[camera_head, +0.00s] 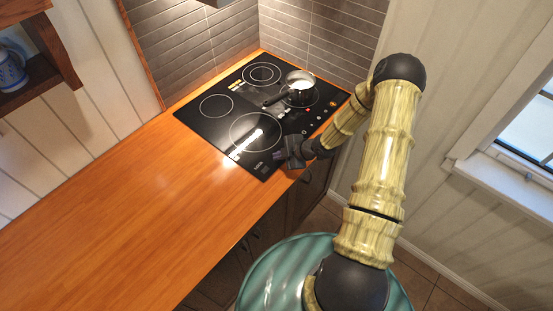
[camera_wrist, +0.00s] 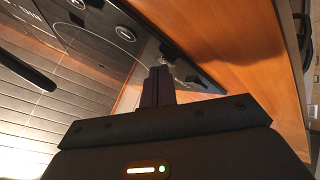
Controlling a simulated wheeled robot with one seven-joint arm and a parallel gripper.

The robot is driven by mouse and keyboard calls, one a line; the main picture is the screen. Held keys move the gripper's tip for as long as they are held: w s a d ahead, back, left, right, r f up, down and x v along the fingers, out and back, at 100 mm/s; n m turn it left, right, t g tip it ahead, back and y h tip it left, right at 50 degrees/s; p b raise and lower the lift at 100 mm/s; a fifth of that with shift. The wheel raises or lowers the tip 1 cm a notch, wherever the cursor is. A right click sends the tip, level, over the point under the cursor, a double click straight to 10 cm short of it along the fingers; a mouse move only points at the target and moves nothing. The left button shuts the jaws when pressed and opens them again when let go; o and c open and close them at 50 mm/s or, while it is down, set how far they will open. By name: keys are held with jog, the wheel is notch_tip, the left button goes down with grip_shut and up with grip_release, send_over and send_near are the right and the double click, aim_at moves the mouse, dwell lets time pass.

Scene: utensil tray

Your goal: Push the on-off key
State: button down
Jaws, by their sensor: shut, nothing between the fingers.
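The black glass hob (camera_head: 222,131) is set in the wooden counter, and it also shows in the wrist view (camera_wrist: 93,22). Small lit marks, one of them red, form a control strip (camera_head: 318,112) along the hob's right side. I cannot tell which mark is the on-off key. My gripper (camera_head: 279,155) is shut and empty, low over the hob's front edge, left of the control strip. In the wrist view my gripper's fingers (camera_wrist: 159,70) point toward the hob's edge near a small dark knob-like shape. I cannot tell whether they touch the surface.
A tiled wall (camera_head: 335,35) rises behind the hob. The wooden counter (camera_head: 130,215) to the left is clear. A shelf (camera_head: 45,80) with a blue-patterned cup hangs at upper left.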

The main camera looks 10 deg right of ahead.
jog(key=shift+r+p, duration=0.35)
jog(key=shift+r, duration=0.3)
notch_tip(320, 180, up, 6)
jog(key=p, duration=0.4)
dwell(0.3)
dwell(0.5)
